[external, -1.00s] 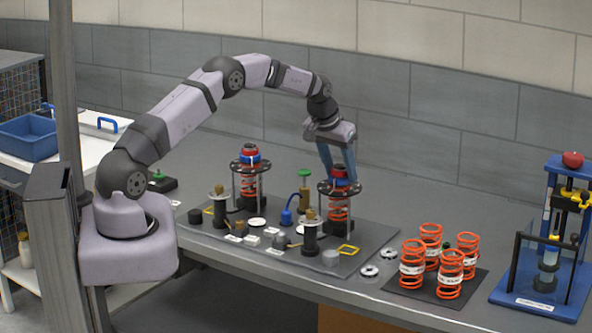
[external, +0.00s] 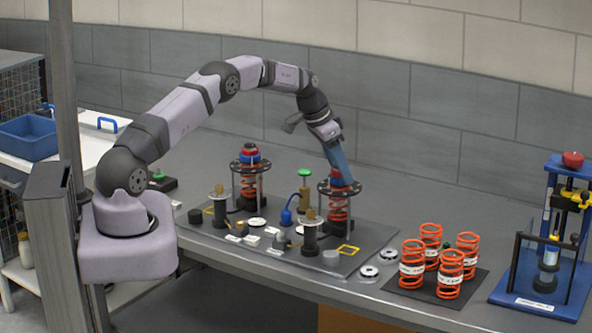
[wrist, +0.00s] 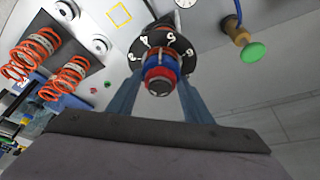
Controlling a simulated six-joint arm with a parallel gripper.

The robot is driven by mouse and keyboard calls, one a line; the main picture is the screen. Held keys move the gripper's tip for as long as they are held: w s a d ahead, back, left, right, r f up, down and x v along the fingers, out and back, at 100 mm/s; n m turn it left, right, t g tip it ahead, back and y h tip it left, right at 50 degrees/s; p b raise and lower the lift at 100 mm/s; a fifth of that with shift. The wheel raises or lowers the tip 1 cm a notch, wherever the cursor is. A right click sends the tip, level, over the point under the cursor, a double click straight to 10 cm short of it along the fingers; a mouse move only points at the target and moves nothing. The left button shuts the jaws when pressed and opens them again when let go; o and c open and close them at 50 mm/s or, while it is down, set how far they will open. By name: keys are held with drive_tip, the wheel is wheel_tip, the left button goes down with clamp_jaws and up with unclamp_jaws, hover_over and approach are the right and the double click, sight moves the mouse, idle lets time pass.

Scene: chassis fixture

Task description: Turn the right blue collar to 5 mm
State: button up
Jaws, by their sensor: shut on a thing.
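The right blue collar (wrist: 161,60) sits at the top of the right spring unit, under a red ring (wrist: 160,75) and above a black dial plate with white digits (wrist: 165,38). In the external view only a little of the collar (external: 338,182) shows beside my fingers. My gripper (wrist: 161,74) comes down from above, tilted, with its two blue fingers on either side of the collar, shut on it. In the external view my gripper (external: 343,178) is at the top of the right unit. The left unit (external: 250,172) has its own blue and red collar. The exact dial reading cannot be made out.
Orange springs (external: 450,272) stand on a dark mat at the right. A blue press (external: 550,240) is at the far right. A green-topped part (external: 304,185) and small fittings share the grey base plate (external: 200,233).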

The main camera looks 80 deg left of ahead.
drive_tip(key=shift+m+h+p, duration=0.6)
drive_tip(key=shift+m+p, duration=0.05)
drive_tip(key=shift+m, duration=0.75)
drive_tip(key=o, duration=1)
wheel_tip(320, 180, up, 7)
drive_tip(key=p, duration=0.4)
drive_tip(key=shift+p, duration=0.3)
